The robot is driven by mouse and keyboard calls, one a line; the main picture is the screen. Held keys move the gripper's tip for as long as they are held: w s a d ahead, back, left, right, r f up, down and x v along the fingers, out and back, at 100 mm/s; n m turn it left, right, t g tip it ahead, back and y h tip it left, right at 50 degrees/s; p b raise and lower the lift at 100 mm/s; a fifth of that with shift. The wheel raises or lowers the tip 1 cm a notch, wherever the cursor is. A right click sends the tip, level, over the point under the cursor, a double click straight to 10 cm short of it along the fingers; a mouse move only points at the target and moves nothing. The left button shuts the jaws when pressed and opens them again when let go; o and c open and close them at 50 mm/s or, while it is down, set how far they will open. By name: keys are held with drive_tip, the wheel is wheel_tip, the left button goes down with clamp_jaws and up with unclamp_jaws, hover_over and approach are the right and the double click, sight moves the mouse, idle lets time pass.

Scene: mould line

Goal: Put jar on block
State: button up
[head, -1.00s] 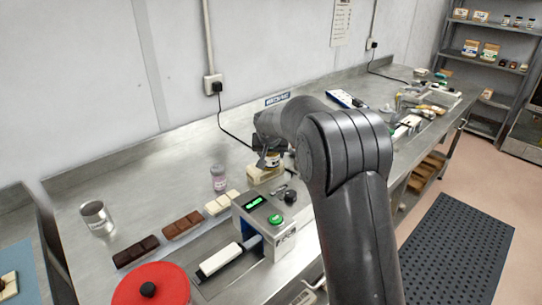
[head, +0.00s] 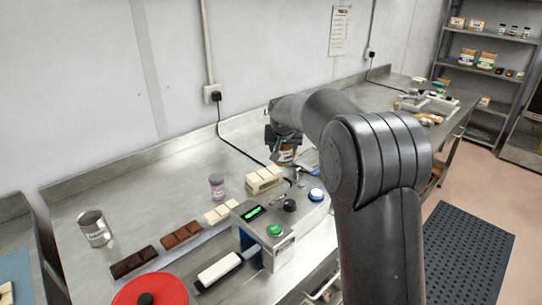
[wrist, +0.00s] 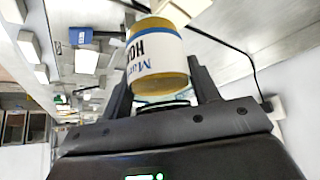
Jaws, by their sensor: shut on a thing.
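My gripper (wrist: 160,82) is shut on a jar (wrist: 157,66) with a yellowish body and a white label with dark blue letters. In the head view the jar (head: 286,156) hangs under my gripper (head: 284,147), partly hidden by it. A cream block (head: 264,180) with slots in its side stands on the steel bench, left of and nearer than the held jar. The jar and block look apart. Nothing shows on top of the block.
A grey device (head: 270,222) with buttons stands in front of the block. A small pink-labelled jar (head: 217,186), chocolate bars (head: 181,235), a metal mug (head: 95,228) and a red lid (head: 150,292) are to the left. The bench (head: 160,190) behind them is clear.

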drive_tip(key=s+d+r, duration=0.2)
drive_tip(key=d+r, duration=0.2)
drive_tip(key=d, duration=0.2)
drive_tip(key=shift+w+a+f, duration=0.9)
drive_tip(key=shift+a+f, duration=0.85)
drive_tip(key=shift+a, duration=0.3)
drive_tip(key=shift+w+a+f, duration=0.9)
drive_tip(key=shift+a+f, duration=0.8)
drive_tip(key=shift+a, duration=0.4)
drive_tip(key=shift+w+a+f, duration=0.9)
drive_tip(key=shift+a+f, duration=0.85)
drive_tip(key=shift+a, duration=0.3)
drive_tip(key=shift+f, duration=0.1)
drive_tip(key=o, duration=1.2)
drive_tip(key=shift+o, duration=0.2)
